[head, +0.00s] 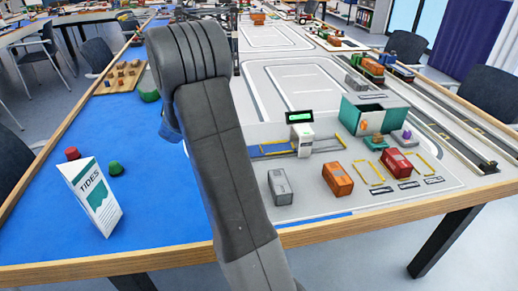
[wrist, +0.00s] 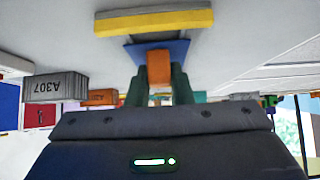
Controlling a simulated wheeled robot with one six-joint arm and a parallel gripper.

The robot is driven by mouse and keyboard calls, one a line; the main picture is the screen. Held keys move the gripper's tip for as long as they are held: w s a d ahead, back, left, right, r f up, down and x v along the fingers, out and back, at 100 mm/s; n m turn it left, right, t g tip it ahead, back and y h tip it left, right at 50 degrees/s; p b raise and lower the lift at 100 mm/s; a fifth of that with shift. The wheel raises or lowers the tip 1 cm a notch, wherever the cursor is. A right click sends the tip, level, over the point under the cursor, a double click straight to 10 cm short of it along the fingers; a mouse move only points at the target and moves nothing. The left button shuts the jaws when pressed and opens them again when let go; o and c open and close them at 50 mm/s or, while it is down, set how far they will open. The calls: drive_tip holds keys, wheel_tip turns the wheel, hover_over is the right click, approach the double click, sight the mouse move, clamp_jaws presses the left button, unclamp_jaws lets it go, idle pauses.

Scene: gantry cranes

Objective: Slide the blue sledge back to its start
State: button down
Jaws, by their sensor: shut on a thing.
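In the wrist view, which looks upside down, the blue sledge (wrist: 178,48) shows as a flat blue plate. An orange block (wrist: 158,68) stands at it, seemingly its handle. My gripper (wrist: 158,82) is shut on this orange block, with a dark green finger on either side. A yellow and grey bar (wrist: 152,20) lies just past the plate; I cannot tell whether they touch. In the head view my arm covers the gripper and the sledge.
Grey (head: 280,187), orange (head: 338,179) and red (head: 397,163) containers stand right of my arm. A teal open shed (head: 375,115) stands behind them. A "TIDES" card (head: 92,198) and green and red buoys stand on the blue area at left.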

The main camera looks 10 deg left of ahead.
drive_tip(key=shift+s+a, duration=0.2)
drive_tip(key=shift+a, duration=0.4)
drive_tip(key=shift+s+a, duration=0.2)
drive_tip(key=shift+a, duration=0.4)
drive_tip(key=c, duration=1.3)
unclamp_jaws()
drive_tip(key=shift+a, duration=0.2)
drive_tip(key=p+v, duration=0.1)
drive_tip(key=v, duration=1.2)
drive_tip(key=shift+s+a+r, duration=0.1)
drive_tip(key=shift+a+r, duration=0.1)
drive_tip(key=shift+r, duration=0.1)
